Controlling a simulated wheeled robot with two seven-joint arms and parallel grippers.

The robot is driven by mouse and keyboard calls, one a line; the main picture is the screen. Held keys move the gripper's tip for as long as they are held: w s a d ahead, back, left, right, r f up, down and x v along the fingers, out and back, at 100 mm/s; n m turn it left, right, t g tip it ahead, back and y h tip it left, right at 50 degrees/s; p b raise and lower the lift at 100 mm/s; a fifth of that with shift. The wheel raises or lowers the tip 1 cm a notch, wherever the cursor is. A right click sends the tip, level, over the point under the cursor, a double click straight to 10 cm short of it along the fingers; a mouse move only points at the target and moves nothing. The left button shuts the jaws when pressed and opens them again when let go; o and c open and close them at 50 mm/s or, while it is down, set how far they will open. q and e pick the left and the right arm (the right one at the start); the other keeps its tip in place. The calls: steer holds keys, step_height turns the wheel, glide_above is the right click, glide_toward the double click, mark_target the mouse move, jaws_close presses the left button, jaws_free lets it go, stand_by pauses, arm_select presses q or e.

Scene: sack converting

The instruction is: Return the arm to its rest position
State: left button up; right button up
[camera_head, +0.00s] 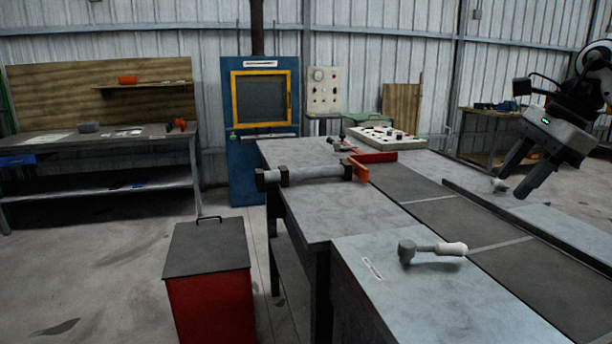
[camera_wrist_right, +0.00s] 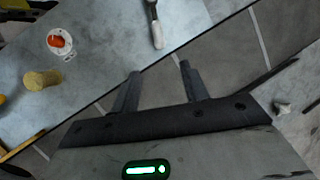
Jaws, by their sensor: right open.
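My right arm comes in at the upper right of the head view. Its gripper (camera_head: 511,187) hangs in the air over the far right side of the long table, fingers pointing down and to the left. The two dark fingers are apart with nothing between them. In the right wrist view the fingers (camera_wrist_right: 160,70) also stand apart and empty above the dark strip of the table. My left arm and gripper are not in view.
A grey tool with a white handle (camera_head: 440,248) lies on the near table. A grey roller (camera_head: 315,173) lies farther back, near a control panel (camera_head: 385,137). A red bin with a dark lid (camera_head: 210,300) stands left of the table. The wrist view shows a yellowish cylinder (camera_wrist_right: 42,80).

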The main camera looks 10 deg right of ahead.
mark_target(459, 244)
steer(key=b+x, duration=0.1)
steer(key=x, duration=1.5)
steer(key=shift+a, duration=0.1)
